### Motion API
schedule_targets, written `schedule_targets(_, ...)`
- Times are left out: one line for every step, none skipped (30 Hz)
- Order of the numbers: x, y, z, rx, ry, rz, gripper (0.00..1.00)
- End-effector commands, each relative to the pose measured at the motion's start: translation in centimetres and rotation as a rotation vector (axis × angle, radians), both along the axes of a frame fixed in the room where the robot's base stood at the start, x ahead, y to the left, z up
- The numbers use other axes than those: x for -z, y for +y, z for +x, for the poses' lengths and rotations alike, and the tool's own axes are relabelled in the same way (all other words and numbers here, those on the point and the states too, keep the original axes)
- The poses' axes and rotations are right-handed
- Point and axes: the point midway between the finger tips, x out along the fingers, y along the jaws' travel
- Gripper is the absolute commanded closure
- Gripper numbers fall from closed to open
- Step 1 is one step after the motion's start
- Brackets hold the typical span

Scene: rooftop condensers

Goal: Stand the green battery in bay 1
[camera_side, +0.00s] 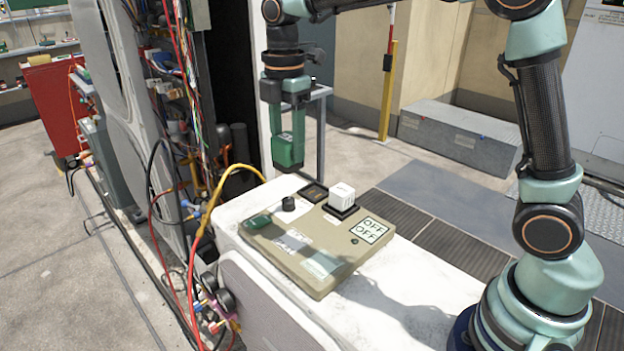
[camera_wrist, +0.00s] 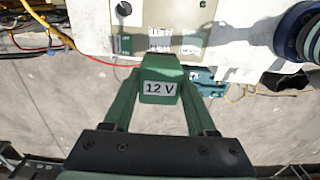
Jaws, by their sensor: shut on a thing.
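My gripper (camera_side: 288,163) points down and is shut on the green battery (camera_wrist: 161,72), a block with a "12 V" label facing the wrist camera. In the side view, the jaws and the battery are hard to tell apart. They hang above the far left of the tan panel (camera_side: 290,267), clear of it. An empty dark square bay (camera_side: 314,192) is at the panel's far edge. A white cube (camera_side: 342,194) stands in the black bay (camera_side: 342,211) to its right. I cannot read which bay is number 1.
A black knob (camera_side: 288,203), a green part (camera_side: 258,220) and an "OFF OFF" plate (camera_side: 371,230) are on the panel. The panel lies on a white unit (camera_side: 420,283). An open cabinet with loose wires (camera_side: 180,110) and a yellow hose (camera_side: 215,190) is at the left.

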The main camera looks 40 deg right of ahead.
Motion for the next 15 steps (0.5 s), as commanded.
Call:
schedule_targets(-0.5,-0.1,0.1,0.0,-0.002,0.0,1.0)
schedule_targets(-0.6,-0.1,0.1,0.001,-0.001,0.0,1.0)
schedule_targets(-0.6,-0.4,0.4,0.002,-0.001,0.0,1.0)
schedule_targets(-0.5,-0.6,0.6,0.002,0.0,0.0,1.0)
schedule_targets(-0.2,-0.9,0.9,0.003,0.001,0.0,1.0)
schedule_targets(0.2,-1.5,1.4,0.004,0.003,0.0,1.0)
schedule_targets(0.7,-2.0,1.9,0.006,0.003,0.0,1.0)
schedule_targets(1.3,-2.7,2.5,0.006,0.005,0.0,1.0)
schedule_targets(2.1,-3.6,3.2,0.007,0.005,0.0,1.0)
schedule_targets(2.9,-4.4,3.8,0.007,0.007,0.0,1.0)
schedule_targets(3.6,-5.2,4.4,0.008,0.006,0.0,1.0)
schedule_targets(4.7,-6.4,5.2,0.009,0.007,0.0,1.0)
schedule_targets(5.4,-7.3,5.7,0.008,0.006,0.0,1.0)
schedule_targets(6.2,-8.1,6.2,0.008,0.006,0.0,1.0)
schedule_targets(7.2,-9.2,6.7,0.008,0.006,0.0,1.0)
